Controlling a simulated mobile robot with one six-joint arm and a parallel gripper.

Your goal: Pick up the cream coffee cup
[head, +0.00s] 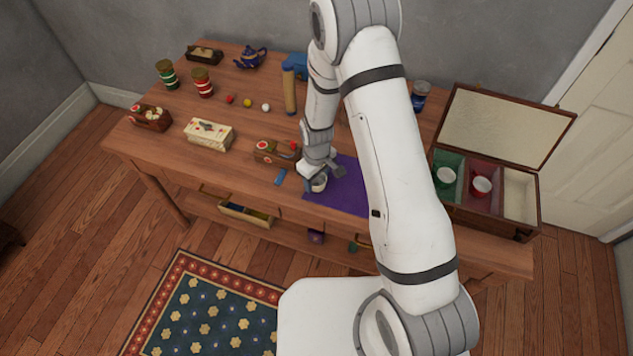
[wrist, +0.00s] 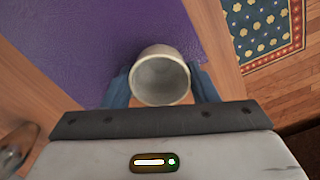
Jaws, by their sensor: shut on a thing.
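The cream coffee cup (wrist: 160,80) is between the two blue fingers of my gripper (wrist: 160,88) in the wrist view. The fingers press on its left and right sides, and its open mouth faces the camera; it looks empty inside. In the head view the cup (head: 319,184) is under my gripper (head: 318,178), at the left edge of the purple mat (head: 340,197). The mat also fills much of the wrist view (wrist: 90,45). I cannot tell whether the cup touches the table or mat. My arm hides part of the mat.
Small boxes, including a cream one (head: 209,134), striped jars and a blue teapot (head: 250,57) stand left and behind. An open drawer (head: 247,214) juts out below.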

